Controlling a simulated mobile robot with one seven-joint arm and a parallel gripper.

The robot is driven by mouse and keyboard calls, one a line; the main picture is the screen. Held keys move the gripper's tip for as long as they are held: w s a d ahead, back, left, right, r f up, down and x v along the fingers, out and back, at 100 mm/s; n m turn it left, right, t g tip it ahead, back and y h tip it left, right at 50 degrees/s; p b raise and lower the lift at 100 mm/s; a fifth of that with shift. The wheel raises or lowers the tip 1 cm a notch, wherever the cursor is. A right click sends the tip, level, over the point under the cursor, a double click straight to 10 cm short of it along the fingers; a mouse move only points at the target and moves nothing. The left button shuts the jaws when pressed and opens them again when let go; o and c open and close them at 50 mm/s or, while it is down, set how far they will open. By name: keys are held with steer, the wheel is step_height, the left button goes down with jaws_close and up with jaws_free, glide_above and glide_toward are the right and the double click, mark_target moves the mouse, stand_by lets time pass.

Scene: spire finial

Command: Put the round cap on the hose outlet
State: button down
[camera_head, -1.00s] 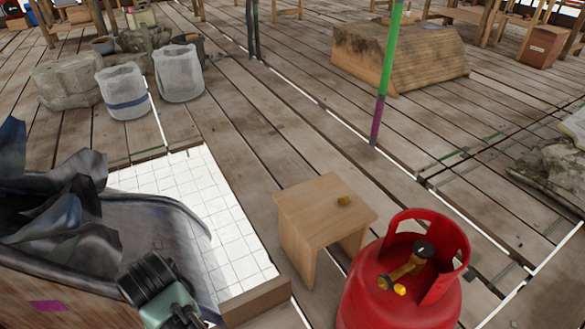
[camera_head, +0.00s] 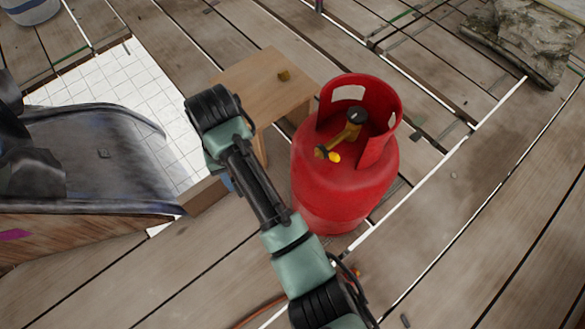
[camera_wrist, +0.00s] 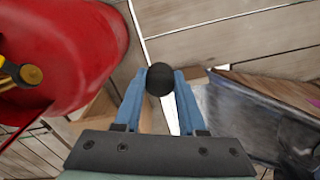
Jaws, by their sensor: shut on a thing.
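My gripper (camera_wrist: 163,82), with two blue fingers, is shut on a black round cap (camera_wrist: 160,78) in the wrist view. The cap is between the fingertips. In the head view my arm hides most of the gripper and the cap, to the left of the red gas cylinder (camera_head: 335,195). The cylinder stands upright with a brass valve (camera_head: 346,136) inside its collar. The valve has a dark round knob on top and a bright yellow piece (camera_head: 334,157) low at its side. I cannot tell for sure which end is the hose outlet. The gripper is apart from the valve.
A wooden stool (camera_head: 250,84) stands behind the cylinder with a small brass piece (camera_head: 283,75) on it. A dark, cloth-like tub (camera_head: 90,150) and white tiles (camera_head: 115,85) lie left. The cylinder's collar (camera_head: 385,150) surrounds the valve.

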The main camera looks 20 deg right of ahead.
steer(key=shift+f, duration=0.3)
steer(key=d+f+h+b, duration=0.4)
steer(key=f+h, duration=0.1)
steer(key=f, duration=0.1)
steer(key=n+t+h+b, duration=0.4)
steer(key=t+h+b, duration=0.3)
steer(key=h, duration=0.5)
glide_toward(316, 156)
steer(key=shift+w+d+g+b, duration=0.2)
steer(key=shift+w+g+b, duration=0.1)
steer(key=shift+w+g, duration=0.1)
steer(key=shift+d, duration=0.1)
steer(key=shift+b+x, duration=0.3)
steer(key=shift+x, duration=2.55)
